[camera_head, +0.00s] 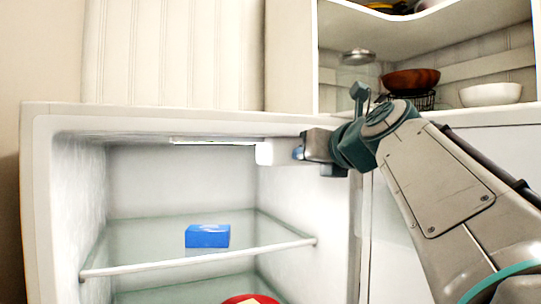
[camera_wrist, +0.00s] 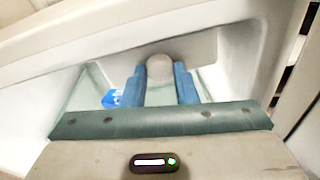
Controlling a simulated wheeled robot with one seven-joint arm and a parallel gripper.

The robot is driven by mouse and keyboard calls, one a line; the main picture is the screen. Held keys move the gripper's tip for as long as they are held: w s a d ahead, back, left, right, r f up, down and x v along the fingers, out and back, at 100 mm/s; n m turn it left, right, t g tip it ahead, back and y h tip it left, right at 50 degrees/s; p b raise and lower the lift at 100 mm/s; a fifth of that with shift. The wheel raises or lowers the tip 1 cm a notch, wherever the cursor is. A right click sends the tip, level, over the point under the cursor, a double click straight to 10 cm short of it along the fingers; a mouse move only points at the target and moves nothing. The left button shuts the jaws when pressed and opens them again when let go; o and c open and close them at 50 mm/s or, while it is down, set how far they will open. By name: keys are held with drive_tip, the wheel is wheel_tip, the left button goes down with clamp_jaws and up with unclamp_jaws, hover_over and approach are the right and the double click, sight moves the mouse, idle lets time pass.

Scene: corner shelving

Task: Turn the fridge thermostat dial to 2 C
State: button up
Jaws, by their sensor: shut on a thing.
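The thermostat dial (camera_wrist: 159,68) is a pale round knob on the white thermostat housing (camera_head: 277,152), which sits at the upper right inside the open fridge (camera_head: 40,190). My gripper (camera_wrist: 159,82) has its two blue fingers on either side of the dial and is shut on it. In the head view my gripper (camera_head: 299,152) reaches in from the right, its fingertips at the housing. The dial itself is hidden there behind the fingers. No scale or number can be read in either view.
A blue box (camera_head: 207,236) stands on the glass fridge shelf (camera_head: 150,262). A red item (camera_head: 250,299) lies lower down. Above right, an open cupboard holds a brown bowl (camera_head: 410,80) and a white bowl (camera_head: 490,94). The fridge's right wall is close to my gripper.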

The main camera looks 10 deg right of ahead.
drive_tip(key=shift+f+m, duration=0.2)
drive_tip(key=shift+m, duration=0.1)
idle(0.4)
drive_tip(key=o, duration=0.7)
drive_tip(key=shift+r, duration=0.1)
drive_tip(key=b+v, duration=0.3)
drive_tip(key=v, duration=1)
drive_tip(key=shift+s+d, duration=0.2)
drive_tip(key=shift+s, duration=0.15)
